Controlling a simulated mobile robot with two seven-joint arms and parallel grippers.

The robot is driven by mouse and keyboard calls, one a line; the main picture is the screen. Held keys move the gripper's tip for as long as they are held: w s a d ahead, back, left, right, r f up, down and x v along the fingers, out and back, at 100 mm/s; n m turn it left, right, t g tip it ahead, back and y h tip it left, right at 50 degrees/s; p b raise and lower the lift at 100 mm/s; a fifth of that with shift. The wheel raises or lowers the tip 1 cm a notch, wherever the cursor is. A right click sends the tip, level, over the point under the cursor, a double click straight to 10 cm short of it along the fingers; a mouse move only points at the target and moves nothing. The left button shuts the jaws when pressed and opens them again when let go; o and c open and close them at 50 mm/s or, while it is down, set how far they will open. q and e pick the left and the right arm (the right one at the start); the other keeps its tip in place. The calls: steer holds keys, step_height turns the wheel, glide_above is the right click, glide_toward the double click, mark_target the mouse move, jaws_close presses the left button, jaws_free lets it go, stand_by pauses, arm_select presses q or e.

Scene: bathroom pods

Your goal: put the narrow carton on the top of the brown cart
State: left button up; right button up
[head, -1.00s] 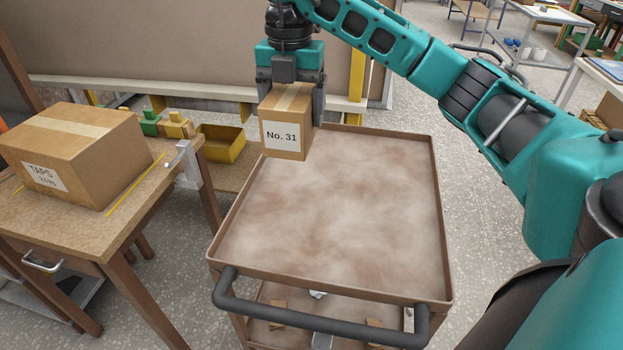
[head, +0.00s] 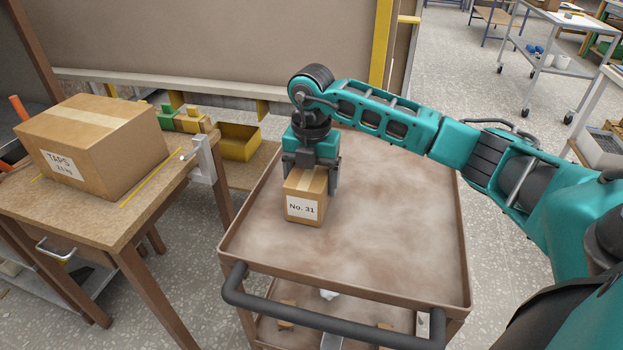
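The narrow carton (head: 304,204), a small brown box labelled "No. 31" with pale tape on top, is upright at the left part of the brown cart's top (head: 385,235). It looks to be on or just above the tray surface; I cannot tell for certain whether it touches. My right gripper (head: 312,182) comes down from above with its fingers on both sides of the carton, shut on it. The cart top has a raised rim and is otherwise bare. My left gripper is not in view.
A wooden table (head: 105,225) at the left holds a large carton (head: 100,145) labelled "TAPS" and a metal clamp (head: 203,158). The cart's dark handle (head: 320,318) runs along the near side. Grey carts stand at the far right.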

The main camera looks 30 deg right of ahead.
steer(key=shift+f, duration=0.1)
steer(key=o, duration=1.3)
steer(key=shift+c, duration=0.2)
step_height(320, 180, up, 12)
steer(key=shift+r, duration=0.2)
steer(key=shift+f, duration=0.1)
